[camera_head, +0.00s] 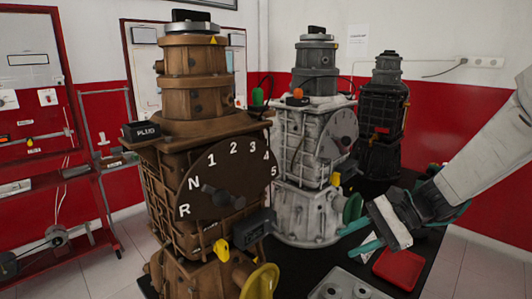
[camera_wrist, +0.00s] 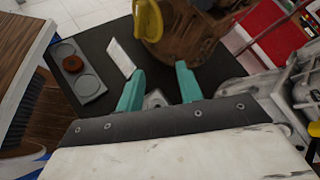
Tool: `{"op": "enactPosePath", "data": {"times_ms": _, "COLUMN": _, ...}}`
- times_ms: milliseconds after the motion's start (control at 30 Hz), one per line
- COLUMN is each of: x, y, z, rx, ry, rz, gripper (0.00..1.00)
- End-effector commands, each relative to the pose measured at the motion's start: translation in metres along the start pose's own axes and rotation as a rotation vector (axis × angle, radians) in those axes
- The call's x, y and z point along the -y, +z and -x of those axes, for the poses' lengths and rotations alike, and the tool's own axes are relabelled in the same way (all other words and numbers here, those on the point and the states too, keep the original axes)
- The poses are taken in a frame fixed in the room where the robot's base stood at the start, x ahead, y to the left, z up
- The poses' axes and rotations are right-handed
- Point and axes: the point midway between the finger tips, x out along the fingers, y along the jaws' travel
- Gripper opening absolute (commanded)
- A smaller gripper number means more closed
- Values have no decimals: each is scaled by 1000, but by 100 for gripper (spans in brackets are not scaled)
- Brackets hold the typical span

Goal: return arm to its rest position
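My gripper (camera_head: 350,240) is at the right in the head view, reaching in over the dark table beside the white trainer (camera_head: 308,218). Its two teal fingers are apart, and I see nothing held between them. In the wrist view the fingers of my gripper (camera_wrist: 160,84) are also spread, with the dark tabletop beyond them. A small grey piece shows low between the fingers and is partly hidden. The brown trainer (camera_head: 170,178) with its gear dial stands at the front, left of my gripper.
A red tray (camera_head: 402,270) lies below my gripper. A grey tray (camera_head: 345,290) with round recesses is at the table's front; the wrist view shows a reddish-brown round piece (camera_wrist: 73,64) in it. A dark trainer (camera_head: 382,115) stands behind. A red rack (camera_head: 45,130) is at left.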

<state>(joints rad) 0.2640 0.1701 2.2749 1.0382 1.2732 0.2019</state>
Motion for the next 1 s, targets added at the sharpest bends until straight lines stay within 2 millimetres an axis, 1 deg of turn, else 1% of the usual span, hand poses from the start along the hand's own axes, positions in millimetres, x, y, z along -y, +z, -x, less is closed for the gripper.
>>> {"op": "enactPosePath", "data": {"times_ms": 33, "x": -16, "y": 16, "z": 3, "rx": -30, "ry": 71, "rz": 78, "gripper": 36}}
{"op": "enactPosePath", "data": {"times_ms": 100, "x": -38, "y": 30, "z": 7, "rx": -69, "ry": 173, "rz": 180, "gripper": 36}}
{"op": "enactPosePath", "data": {"times_ms": 200, "x": -69, "y": 48, "z": 16, "rx": -127, "ry": 309, "rz": 318, "gripper": 36}}
{"op": "enactPosePath", "data": {"times_ms": 400, "x": -120, "y": 73, "z": 41, "rx": -246, "ry": 554, "rz": 569, "gripper": 36}}
{"op": "enactPosePath", "data": {"times_ms": 500, "x": -140, "y": 82, "z": 55, "rx": -309, "ry": 662, "rz": 681, "gripper": 36}}
{"op": "enactPosePath", "data": {"times_ms": 700, "x": -172, "y": 99, "z": 84, "rx": -446, "ry": 836, "rz": 871, "gripper": 36}}
{"op": "enactPosePath", "data": {"times_ms": 800, "x": -182, "y": 107, "z": 95, "rx": -514, "ry": 886, "rz": 940, "gripper": 36}}
{"op": "enactPosePath", "data": {"times_ms": 1000, "x": -187, "y": 125, "z": 102, "rx": -593, "ry": 882, "rz": 1028, "gripper": 36}}
